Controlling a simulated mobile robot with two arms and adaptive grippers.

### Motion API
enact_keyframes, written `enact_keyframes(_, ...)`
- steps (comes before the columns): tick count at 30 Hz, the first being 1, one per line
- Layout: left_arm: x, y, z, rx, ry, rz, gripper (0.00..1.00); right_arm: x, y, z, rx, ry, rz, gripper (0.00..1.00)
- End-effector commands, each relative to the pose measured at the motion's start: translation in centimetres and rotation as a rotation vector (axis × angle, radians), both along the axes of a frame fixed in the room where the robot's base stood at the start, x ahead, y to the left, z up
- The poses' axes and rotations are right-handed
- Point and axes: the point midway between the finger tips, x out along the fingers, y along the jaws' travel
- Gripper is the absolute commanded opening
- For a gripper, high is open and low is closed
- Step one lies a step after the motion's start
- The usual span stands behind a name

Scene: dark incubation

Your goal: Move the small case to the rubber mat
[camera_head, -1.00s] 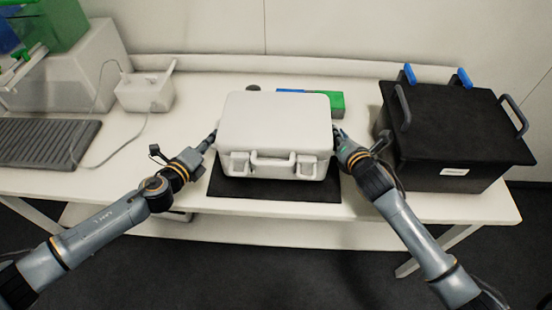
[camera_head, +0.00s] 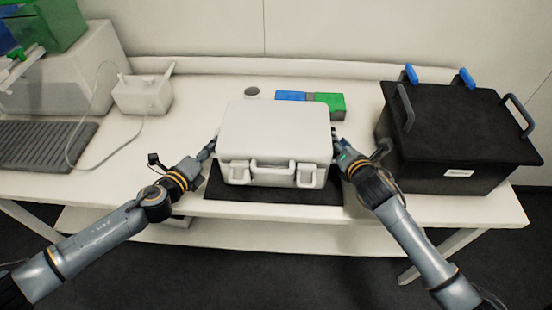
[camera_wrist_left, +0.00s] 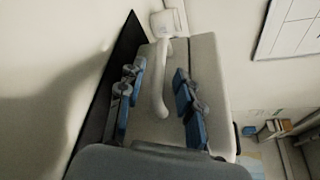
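The small white case (camera_head: 274,130) is upright over the black rubber mat (camera_head: 272,197) and looks to be resting on it. The mat shows along the case's front. My left gripper (camera_head: 209,148) is at the case's left side. In the left wrist view my left gripper (camera_wrist_left: 160,98) is open, with one finger on each side of the case's side handle (camera_wrist_left: 160,82) and gaps to it. My right gripper (camera_head: 338,143) is at the case's right side; its fingertips are mostly hidden, so its opening cannot be told.
A black box (camera_head: 455,135) with handles stands close on the right. Behind the case are a blue and a green block (camera_head: 325,103) and a small round item (camera_head: 252,92). A white device (camera_head: 143,93) with a cable and a grey keyboard-like pad (camera_head: 45,145) are on the left.

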Motion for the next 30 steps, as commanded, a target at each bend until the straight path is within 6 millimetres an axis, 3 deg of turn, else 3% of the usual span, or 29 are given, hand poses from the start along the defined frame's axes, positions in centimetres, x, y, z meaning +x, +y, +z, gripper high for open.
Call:
enact_keyframes(12, -5.3, 2.7, 1.2, 0.001, 0.002, 0.002, 0.35, 0.0, 0.1, 0.0, 0.002, 0.001, 0.002, 0.35)
enact_keyframes(19, -6.5, 3.3, 1.6, 0.003, 0.0, 0.001, 0.35, 0.0, 0.1, 0.3, 0.001, -0.002, 0.002, 0.35)
enact_keyframes(23, -6.6, 3.3, 1.7, 0.003, 0.0, 0.001, 0.35, 0.1, 0.1, 2.0, 0.0, -0.005, 0.003, 0.35)
enact_keyframes(30, -6.6, 3.3, 1.6, 0.002, -0.001, 0.001, 0.35, 0.1, 0.1, 6.8, -0.001, -0.006, 0.003, 0.35)
